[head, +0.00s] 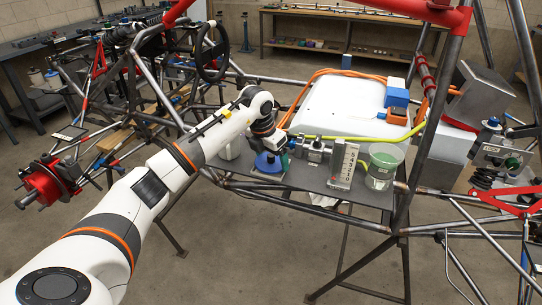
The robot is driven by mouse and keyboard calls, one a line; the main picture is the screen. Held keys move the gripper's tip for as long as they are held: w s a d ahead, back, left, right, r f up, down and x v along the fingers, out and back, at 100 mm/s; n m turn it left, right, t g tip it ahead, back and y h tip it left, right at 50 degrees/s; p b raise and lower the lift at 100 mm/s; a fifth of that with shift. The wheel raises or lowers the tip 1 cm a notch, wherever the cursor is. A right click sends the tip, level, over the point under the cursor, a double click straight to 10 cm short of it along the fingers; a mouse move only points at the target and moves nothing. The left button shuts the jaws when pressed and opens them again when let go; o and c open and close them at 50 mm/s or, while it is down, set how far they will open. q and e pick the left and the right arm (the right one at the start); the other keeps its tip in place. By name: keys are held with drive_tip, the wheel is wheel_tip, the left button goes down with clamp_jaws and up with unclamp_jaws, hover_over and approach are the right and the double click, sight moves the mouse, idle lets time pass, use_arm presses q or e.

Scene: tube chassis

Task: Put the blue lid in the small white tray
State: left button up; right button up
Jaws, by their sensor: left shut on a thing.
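A round blue lid (267,163) shows at the left part of the grey shelf, directly below my left wrist. My left gripper (276,147) points down at it and is shut on it; the fingertips are small and partly hidden by the wrist. Whether the lid touches the shelf I cannot tell. I cannot make out the small white tray with certainty. My right gripper is not in view.
The grey shelf (310,181) also bears a white cup (230,148), small metal parts, a pale slotted block (343,165) and a clear beaker (383,165). Chassis tubes surround it. A large white box (340,100) with an orange cable stands behind.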

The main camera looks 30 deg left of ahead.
sight(271, 155)
use_arm(q)
drive_tip(key=shift+r+p, duration=0.45)
drive_tip(key=shift+r, duration=0.25)
idle(0.5)
drive_tip(key=shift+f+b, duration=0.4)
drive_tip(key=shift+f, duration=0.4)
drive_tip(key=o, duration=0.7)
drive_tip(key=shift+r, duration=0.1)
drive_tip(key=p+v, duration=0.4)
drive_tip(key=v, duration=0.1)
drive_tip(key=shift+r, duration=0.2)
drive_tip(key=p+v, duration=0.3)
drive_tip(key=v, duration=0.2)
drive_tip(key=shift+s+a+r+p, duration=0.1)
drive_tip(key=shift+s+r+p, duration=0.1)
drive_tip(key=shift+p, duration=0.1)
